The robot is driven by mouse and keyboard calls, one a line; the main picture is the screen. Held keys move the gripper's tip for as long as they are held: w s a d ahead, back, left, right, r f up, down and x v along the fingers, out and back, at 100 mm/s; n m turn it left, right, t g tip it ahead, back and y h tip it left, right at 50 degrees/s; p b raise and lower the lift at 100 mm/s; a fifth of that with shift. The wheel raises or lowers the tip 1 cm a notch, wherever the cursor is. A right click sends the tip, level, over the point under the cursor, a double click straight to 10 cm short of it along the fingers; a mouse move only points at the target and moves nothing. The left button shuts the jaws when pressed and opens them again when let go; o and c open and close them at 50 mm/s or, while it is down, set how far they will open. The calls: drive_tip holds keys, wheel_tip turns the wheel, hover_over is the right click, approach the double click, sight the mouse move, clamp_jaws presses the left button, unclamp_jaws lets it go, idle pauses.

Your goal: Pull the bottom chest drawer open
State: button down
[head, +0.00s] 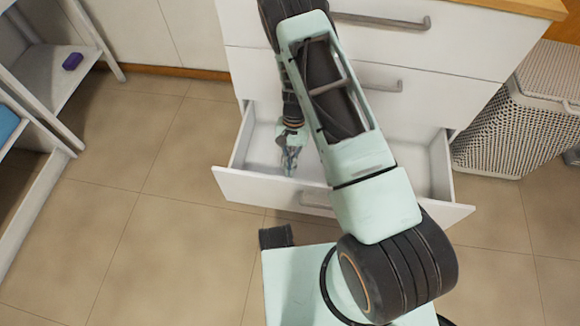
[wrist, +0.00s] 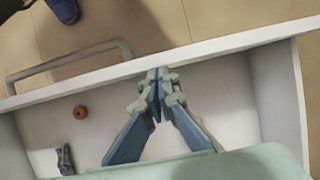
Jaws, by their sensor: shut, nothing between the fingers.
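The bottom chest drawer (head: 236,184) is pulled well out from the white chest (head: 460,75) in the head view. Its grey bar handle (head: 312,201) is on the outer front face, partly behind my arm; it also shows in the wrist view (wrist: 62,68). My gripper (head: 289,168) is over the drawer's inside, just behind the front panel. In the wrist view my gripper (wrist: 160,76) has its fingertips together at the panel's inner edge, apart from the handle and holding nothing. Whether the tips touch the panel I cannot tell.
A small orange-brown round thing (wrist: 80,112) and a small grey thing (wrist: 66,158) lie in the drawer. The upper drawers are closed, with bar handles (head: 385,20). A woven basket (head: 500,125) stands right; a white shelf cart (head: 38,78) stands left. Tiled floor between is clear.

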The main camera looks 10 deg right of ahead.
drive_tip(key=shift+s+a, duration=0.1)
drive_tip(key=shift+s, duration=0.15)
drive_tip(key=v, duration=1.2)
